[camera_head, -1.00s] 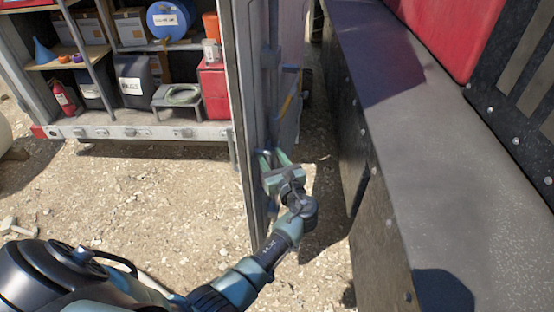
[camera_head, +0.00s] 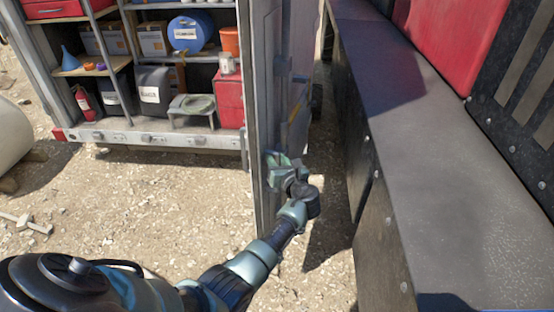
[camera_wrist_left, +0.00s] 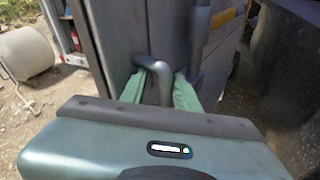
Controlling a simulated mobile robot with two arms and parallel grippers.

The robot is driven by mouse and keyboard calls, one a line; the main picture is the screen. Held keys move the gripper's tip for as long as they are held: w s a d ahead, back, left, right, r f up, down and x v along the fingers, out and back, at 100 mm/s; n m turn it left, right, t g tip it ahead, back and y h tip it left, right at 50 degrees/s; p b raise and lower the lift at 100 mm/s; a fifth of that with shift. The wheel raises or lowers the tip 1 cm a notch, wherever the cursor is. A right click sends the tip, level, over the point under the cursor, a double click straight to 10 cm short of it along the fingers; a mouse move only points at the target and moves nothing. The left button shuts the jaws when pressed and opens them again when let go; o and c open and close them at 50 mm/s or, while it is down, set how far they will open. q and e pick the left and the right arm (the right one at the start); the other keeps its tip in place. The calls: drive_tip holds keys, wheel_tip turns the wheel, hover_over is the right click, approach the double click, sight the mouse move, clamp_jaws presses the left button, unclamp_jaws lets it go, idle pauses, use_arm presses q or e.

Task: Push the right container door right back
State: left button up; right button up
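The right container door (camera_head: 270,90) stands swung open, seen nearly edge-on in the head view, at the right end of the container. My left gripper (camera_head: 277,160) is at the door's face, low down. In the left wrist view the door (camera_wrist_left: 112,40) fills the upper middle. A bent grey metal handle (camera_wrist_left: 158,72) stands out from it. The two green fingers of my left gripper (camera_wrist_left: 160,90) are spread, one on each side of the handle, with gaps showing. Whether either finger touches it is unclear. My right gripper is not in view.
The open container (camera_head: 165,138) holds shelves with boxes, a blue drum (camera_head: 190,32) and a red fire extinguisher (camera_head: 85,103). A long dark ledge (camera_head: 400,130) runs close along the door's right. Gravel ground (camera_head: 150,200) lies clear in front of the container.

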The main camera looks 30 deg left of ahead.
use_arm(q)
drive_tip(key=s+d, duration=0.3)
drive_tip(key=d, duration=0.6)
drive_tip(key=shift+s+r, duration=0.2)
drive_tip(key=shift+r, duration=0.2)
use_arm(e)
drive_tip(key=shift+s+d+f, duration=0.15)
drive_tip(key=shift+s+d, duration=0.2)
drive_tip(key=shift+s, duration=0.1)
